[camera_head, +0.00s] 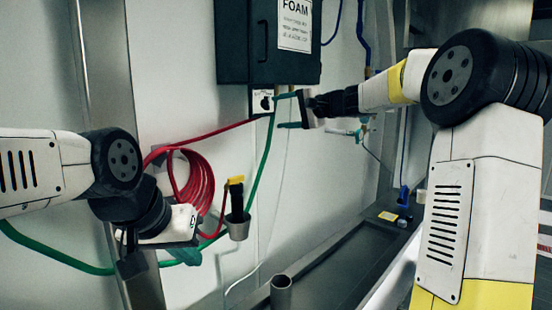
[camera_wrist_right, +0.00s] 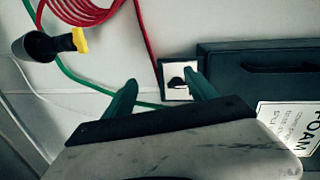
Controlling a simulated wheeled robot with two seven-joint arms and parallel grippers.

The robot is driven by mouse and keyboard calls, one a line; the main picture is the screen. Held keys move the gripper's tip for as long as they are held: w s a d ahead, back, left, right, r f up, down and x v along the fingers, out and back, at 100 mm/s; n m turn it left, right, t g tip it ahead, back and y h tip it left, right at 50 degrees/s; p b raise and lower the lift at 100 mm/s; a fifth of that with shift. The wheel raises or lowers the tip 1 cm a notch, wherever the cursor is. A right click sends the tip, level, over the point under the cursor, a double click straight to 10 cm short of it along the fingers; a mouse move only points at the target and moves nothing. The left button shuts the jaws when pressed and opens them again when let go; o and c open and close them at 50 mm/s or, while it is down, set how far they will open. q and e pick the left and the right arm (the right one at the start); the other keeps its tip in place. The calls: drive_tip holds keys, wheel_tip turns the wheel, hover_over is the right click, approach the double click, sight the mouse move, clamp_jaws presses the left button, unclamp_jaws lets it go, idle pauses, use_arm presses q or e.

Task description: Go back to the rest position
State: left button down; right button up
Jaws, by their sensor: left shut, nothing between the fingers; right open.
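My right gripper (camera_head: 279,111) is open at the wall, just right of and slightly below a small white switch plate with a black knob (camera_head: 262,101). In the right wrist view its two teal fingers (camera_wrist_right: 160,82) are spread apart with nothing held. The black knob (camera_wrist_right: 176,83) shows beyond them, between the fingertips and nearer the right one. I cannot tell whether a finger touches the plate. My left gripper (camera_head: 187,254) is low at the left, its teal fingers shut and empty, in front of the wall and the green hose.
A dark box labelled FOAM (camera_head: 240,45) hangs above the switch. A coiled red hose (camera_head: 195,182), a green hose (camera_head: 80,265) and a black spray nozzle with yellow trim in a metal holder (camera_head: 237,228) are near my left gripper. A dark trough (camera_head: 345,262) runs below.

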drive_tip(key=s+f+n+g+h, duration=0.2)
drive_tip(key=s+f, duration=0.2)
drive_tip(key=s, duration=0.5)
drive_tip(key=s+f+n+g+h, duration=0.15)
drive_tip(key=s+f, duration=0.25)
drive_tip(key=s, duration=0.6)
drive_tip(key=s+d+f+n+h, duration=0.1)
drive_tip(key=s+d+f+h, duration=0.1)
drive_tip(key=s, duration=0.4)
drive_tip(key=s+d+f+n+h, duration=0.1)
drive_tip(key=s+d+f+h, duration=0.1)
drive_tip(key=s+d+f, duration=0.3)
drive_tip(key=s+d+f+n+g+h, duration=0.1)
drive_tip(key=s+d+f+n+h, duration=0.1)
drive_tip(key=s+f, duration=0.4)
drive_tip(key=s+d, duration=0.1)
drive_tip(key=s, duration=0.2)
drive_tip(key=shift+s+d+f, duration=0.15)
drive_tip(key=shift+d+f, duration=0.1)
drive_tip(key=shift+d, duration=0.05)
drive_tip(key=shift+o, duration=0.4)
